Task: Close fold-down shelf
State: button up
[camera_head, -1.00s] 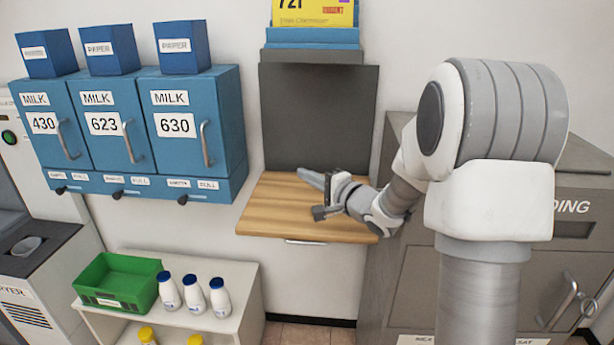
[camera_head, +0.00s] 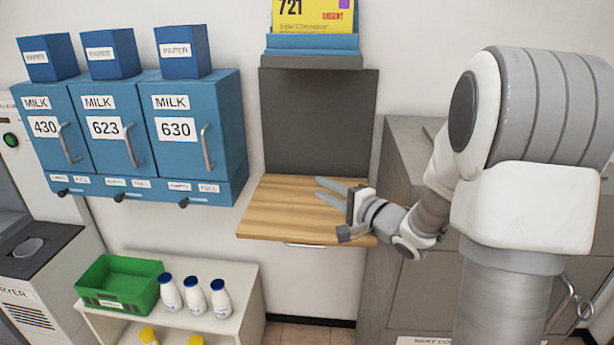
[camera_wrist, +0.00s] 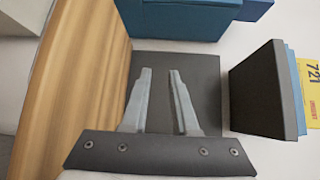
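The fold-down shelf (camera_head: 285,208) is a wooden board that stands out level from the wall, below a dark grey back panel (camera_head: 318,120). A light metal handle (camera_head: 305,245) shows under its front edge. My gripper (camera_head: 332,189) is over the right part of the shelf, its fingers pointing left; I cannot tell whether it touches the board. In the wrist view my gripper (camera_wrist: 159,72) has its two fingers apart with nothing between them. The shelf (camera_wrist: 75,80) fills the left of that view, and the dark panel (camera_wrist: 207,92) lies behind the fingers.
Blue milk lockers (camera_head: 150,125) hang left of the shelf. A dark ledge (camera_head: 310,62) with a yellow sign (camera_head: 313,15) is above the panel. A low white stand (camera_head: 240,300) with a green crate (camera_head: 118,284) and bottles is below left. A grey cabinet (camera_head: 400,180) stands close on the right.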

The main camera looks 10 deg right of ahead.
jog(key=p+v, duration=0.2)
jog(key=v, duration=0.8)
jog(key=shift+s+d, duration=0.2)
jog(key=shift+s, duration=0.2)
jog(key=shift+c, duration=0.3)
